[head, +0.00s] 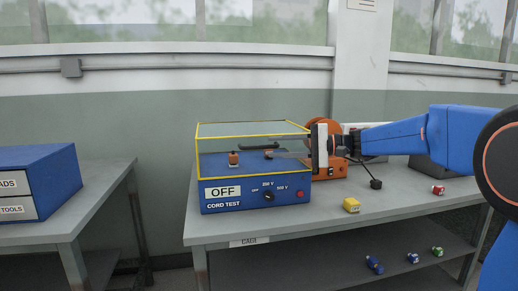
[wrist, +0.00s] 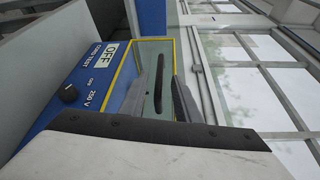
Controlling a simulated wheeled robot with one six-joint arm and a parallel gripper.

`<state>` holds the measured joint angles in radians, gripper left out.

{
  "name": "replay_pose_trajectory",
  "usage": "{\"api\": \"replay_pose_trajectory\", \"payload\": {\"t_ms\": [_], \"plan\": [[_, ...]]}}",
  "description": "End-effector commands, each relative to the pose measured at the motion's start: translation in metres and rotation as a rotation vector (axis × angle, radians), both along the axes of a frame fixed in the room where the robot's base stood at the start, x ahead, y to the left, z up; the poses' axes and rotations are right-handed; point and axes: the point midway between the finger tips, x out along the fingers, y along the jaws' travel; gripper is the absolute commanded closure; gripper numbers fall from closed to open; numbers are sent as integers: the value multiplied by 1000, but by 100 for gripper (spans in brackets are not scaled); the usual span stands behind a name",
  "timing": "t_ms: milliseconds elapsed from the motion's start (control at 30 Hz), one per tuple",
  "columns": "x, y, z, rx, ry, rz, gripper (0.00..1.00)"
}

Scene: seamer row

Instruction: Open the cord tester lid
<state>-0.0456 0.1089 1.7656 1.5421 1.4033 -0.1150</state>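The cord tester (head: 255,196) is a blue box on the grey bench. Its display reads OFF, with a dark knob and a red button beside it. Its clear, yellow-edged lid (head: 250,130) is down. A dark bar handle (head: 259,147) shows on the front of the lid. My gripper (head: 278,153) reaches in from the right, close to the handle. In the wrist view, my gripper (wrist: 160,88) has its fingers apart, with the dark handle (wrist: 158,82) appearing between them. Whether the fingers touch it I cannot tell.
A yellow block (head: 351,205) and a red one (head: 438,190) lie on the bench (head: 290,222). Blue drawers (head: 60,165) stand at left. Small items lie on the lower shelf.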

Motion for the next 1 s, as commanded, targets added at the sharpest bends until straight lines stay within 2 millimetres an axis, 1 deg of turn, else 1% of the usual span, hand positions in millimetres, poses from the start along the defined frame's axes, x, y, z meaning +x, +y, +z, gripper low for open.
{"api": "replay_pose_trajectory", "payload": {"t_ms": [33, 200, 400, 567, 800, 833, 933, 967, 1000], "plan": [[0, 10, -1, 1, 0, 4, 70], [3, 37, -3, 1, 1, 3, 70], [6, 57, -5, -1, 1, 1, 70], [7, 63, -5, 0, 1, 1, 70], [7, 64, -5, 0, 0, 0, 70], [7, 64, -5, 0, 0, 0, 73], [7, 64, -5, 0, 0, 0, 97], [7, 64, -5, 0, 0, 0, 100], [7, 64, -5, 0, 0, 0, 100]]}}
